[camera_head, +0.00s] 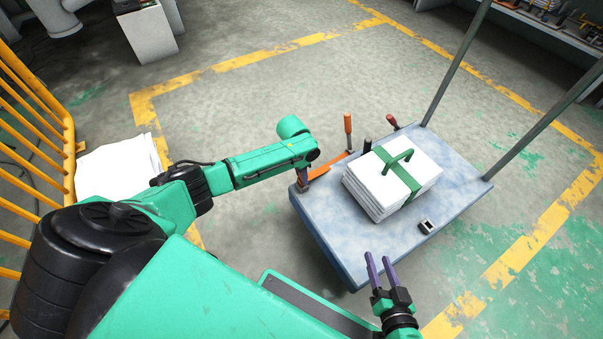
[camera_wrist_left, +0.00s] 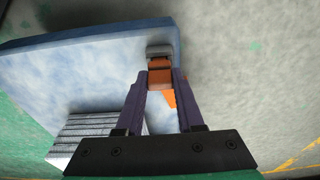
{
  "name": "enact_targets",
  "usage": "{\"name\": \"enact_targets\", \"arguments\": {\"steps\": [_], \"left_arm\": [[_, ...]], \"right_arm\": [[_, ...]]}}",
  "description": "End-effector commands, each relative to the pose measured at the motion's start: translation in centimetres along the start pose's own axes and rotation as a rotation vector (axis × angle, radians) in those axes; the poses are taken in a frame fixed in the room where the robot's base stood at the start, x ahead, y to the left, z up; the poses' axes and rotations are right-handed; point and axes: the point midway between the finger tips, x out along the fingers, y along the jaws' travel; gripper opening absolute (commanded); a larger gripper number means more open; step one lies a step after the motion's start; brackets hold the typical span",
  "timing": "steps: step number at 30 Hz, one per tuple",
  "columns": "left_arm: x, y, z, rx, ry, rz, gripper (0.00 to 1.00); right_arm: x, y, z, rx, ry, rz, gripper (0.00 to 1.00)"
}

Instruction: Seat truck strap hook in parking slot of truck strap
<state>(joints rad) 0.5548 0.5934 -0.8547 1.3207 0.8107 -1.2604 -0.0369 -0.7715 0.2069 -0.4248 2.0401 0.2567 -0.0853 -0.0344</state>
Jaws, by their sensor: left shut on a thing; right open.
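My left gripper (camera_wrist_left: 161,80) is shut on an orange strap piece (camera_wrist_left: 160,74) with a grey metal end, which I take as the strap hook (camera_wrist_left: 159,51), beside the truck bed's edge. In the head view the left gripper (camera_head: 302,181) is at the bed's left edge, partly hidden by its arm. The orange strap (camera_head: 330,166) runs from there toward an orange-handled tool (camera_head: 348,124). The truck bed (camera_head: 345,240) is blue-grey. I cannot make out the parking slot. My right gripper (camera_head: 373,270) is open and empty beside the bed's front edge.
A stack of white sheets (camera_head: 365,192) bound with a green strap (camera_head: 400,176) lies on the bed. A small metal buckle (camera_head: 427,226) lies near its front right. Two grey posts (camera_head: 457,62) rise at the right end. A yellow railing (camera_head: 35,130) stands at left.

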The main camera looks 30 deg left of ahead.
Motion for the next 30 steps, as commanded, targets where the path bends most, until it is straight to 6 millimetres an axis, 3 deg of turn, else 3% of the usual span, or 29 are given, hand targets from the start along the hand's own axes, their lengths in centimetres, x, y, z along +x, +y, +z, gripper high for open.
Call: {"name": "enact_targets", "arguments": {"steps": [14,15,17,28,30], "left_arm": [[1.3,0.0,0.1,-0.001,0.001,0.0,0.0],[1.1,0.0,0.1,-0.001,0.001,0.0,0.52],[1.1,0.0,0.1,-0.001,0.001,0.0,0.71],[1.1,0.0,0.1,0.0,0.0,0.0,0.71],[0.0,0.0,0.1,0.0,0.001,-0.001,0.71]], "right_arm": [[0.3,0.2,0.6,0.0,0.0,0.0,0.5],[0.2,0.2,0.5,0.0,0.0,0.0,0.5],[0.2,0.2,0.5,0.0,0.0,0.0,0.5],[0.2,0.2,0.4,-0.004,-0.013,-0.001,0.5],[-0.2,-0.2,-0.5,-0.008,-0.025,-0.002,0.5]]}}
